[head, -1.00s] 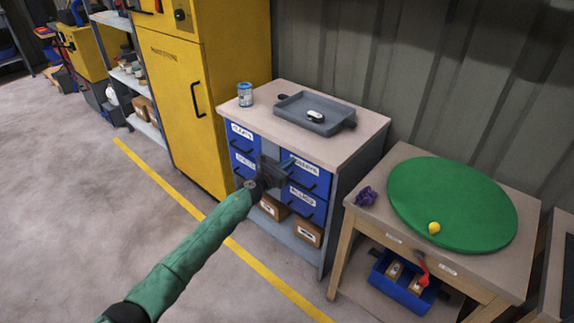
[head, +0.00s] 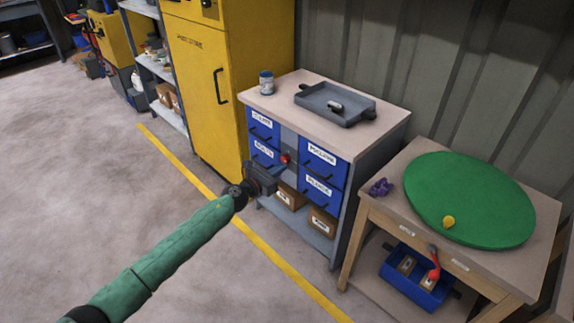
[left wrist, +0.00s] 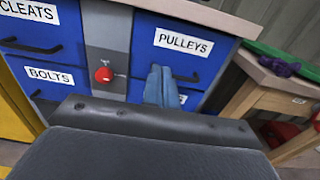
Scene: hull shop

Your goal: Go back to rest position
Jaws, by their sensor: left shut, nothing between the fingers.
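My left gripper (head: 279,170) is at the end of the green-sleeved arm, in front of the blue-drawer cabinet (head: 365,165). Its fingers are together and empty; in the left wrist view the closed fingertips (left wrist: 160,86) show in front of the PULLEYS drawer (left wrist: 186,46). The gripper appears apart from the drawers and their handles. A red knob (head: 285,158) sits on the grey strip between the drawer columns; it also shows in the left wrist view (left wrist: 104,74). All the drawers look shut. My right gripper is not in view.
On the cabinet top stand a can (head: 266,83) and a grey tray (head: 318,105) holding a small object. A workbench (head: 392,207) with a green round mat (head: 480,190) stands at right. A yellow cabinet (head: 200,120) is behind. Open floor (head: 90,200) lies at left.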

